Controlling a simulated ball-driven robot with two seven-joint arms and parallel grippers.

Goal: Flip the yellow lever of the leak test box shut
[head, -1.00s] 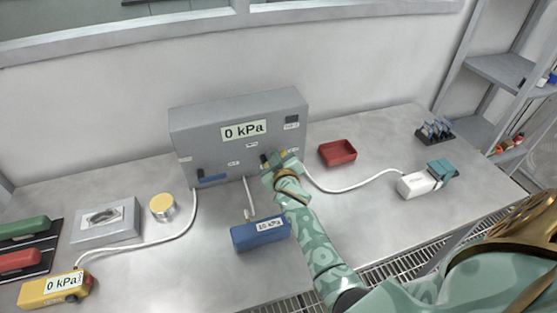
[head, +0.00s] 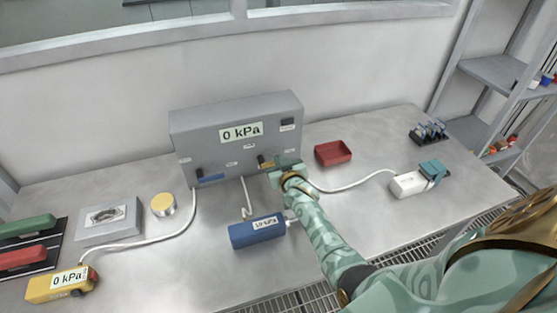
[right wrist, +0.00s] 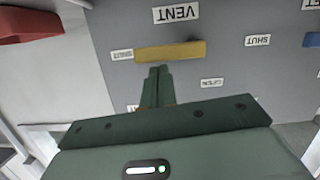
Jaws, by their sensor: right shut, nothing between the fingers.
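The leak test box (head: 215,150) is a grey case at the back of the bench, its display reading 0 kPa. Its yellow lever (head: 267,163) lies about level on the front face. My right gripper (head: 283,165) is at the lever's right end. The right wrist view shows its fingers (right wrist: 156,72) together and empty, tips at the lever's edge; I cannot tell if they touch. My left gripper is not in view.
A blue lever (head: 210,178) is on the box's left side. A blue 10 kPa block (head: 257,232) stands in front, with hoses nearby. A red tray (head: 333,153) is right of the box. A white device (head: 408,184) sits farther right. A yellow gauge (head: 62,284) is front left.

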